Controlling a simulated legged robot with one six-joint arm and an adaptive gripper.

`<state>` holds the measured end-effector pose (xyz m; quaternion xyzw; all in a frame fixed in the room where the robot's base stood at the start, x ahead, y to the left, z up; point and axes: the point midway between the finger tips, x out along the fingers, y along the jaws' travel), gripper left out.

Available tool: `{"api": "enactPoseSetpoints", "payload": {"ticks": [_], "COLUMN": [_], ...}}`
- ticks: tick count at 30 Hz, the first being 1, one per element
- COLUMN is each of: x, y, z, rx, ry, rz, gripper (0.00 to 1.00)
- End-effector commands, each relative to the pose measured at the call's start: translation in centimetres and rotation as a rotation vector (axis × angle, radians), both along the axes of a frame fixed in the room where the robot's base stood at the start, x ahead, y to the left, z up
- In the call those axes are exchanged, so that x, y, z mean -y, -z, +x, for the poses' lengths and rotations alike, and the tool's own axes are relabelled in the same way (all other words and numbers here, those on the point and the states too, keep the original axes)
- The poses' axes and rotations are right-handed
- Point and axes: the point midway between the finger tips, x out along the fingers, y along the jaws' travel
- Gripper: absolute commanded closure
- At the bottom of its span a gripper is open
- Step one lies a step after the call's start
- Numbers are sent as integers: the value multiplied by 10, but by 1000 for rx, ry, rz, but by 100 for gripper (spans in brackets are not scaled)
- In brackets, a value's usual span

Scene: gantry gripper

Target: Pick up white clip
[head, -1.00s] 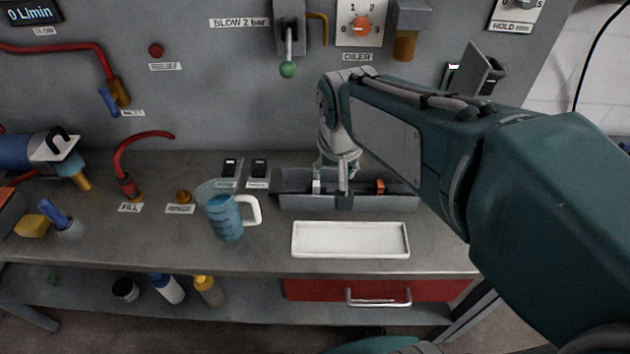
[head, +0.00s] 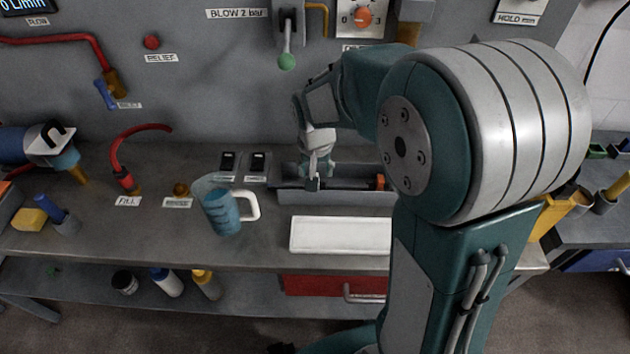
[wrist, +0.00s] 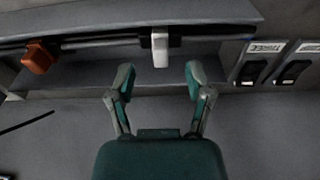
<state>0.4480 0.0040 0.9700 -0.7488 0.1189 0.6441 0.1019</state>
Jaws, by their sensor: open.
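The white clip (wrist: 160,48) sits on a dark rail (wrist: 100,43) that runs along the grey trough, in the upper middle of the wrist view. My gripper (wrist: 159,75) is open and empty, its two fingertips spread just short of the clip, with the clip lined up between them. In the head view my gripper (head: 315,182) hangs over the left part of the grey trough (head: 335,198), and I cannot make out the white clip behind it there.
An orange clip (wrist: 39,57) sits farther along the same rail; it also shows in the head view (head: 380,182). A white tray (head: 338,235) lies in front of the trough. A jug of blue liquid (head: 222,210) and two black switches (head: 258,162) stand to the left.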

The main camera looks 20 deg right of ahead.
Motion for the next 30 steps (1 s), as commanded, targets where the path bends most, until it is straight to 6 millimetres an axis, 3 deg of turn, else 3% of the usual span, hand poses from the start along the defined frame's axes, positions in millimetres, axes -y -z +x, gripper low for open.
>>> {"api": "enactPoseSetpoints", "payload": {"ticks": [7,16,17,18,21,22,30], "x": [2,2,2,2,2,2,2], "y": [37,42,42,42,42,42,42], "z": [10,11,11,11,11,11,11], "rx": [-3,0,0,0,0,0,-1], "ry": [0,0,0,0,0,0,0], "rz": [0,0,0,0,0,0,0], "gripper": [34,34,43,61,96,100,100]}}
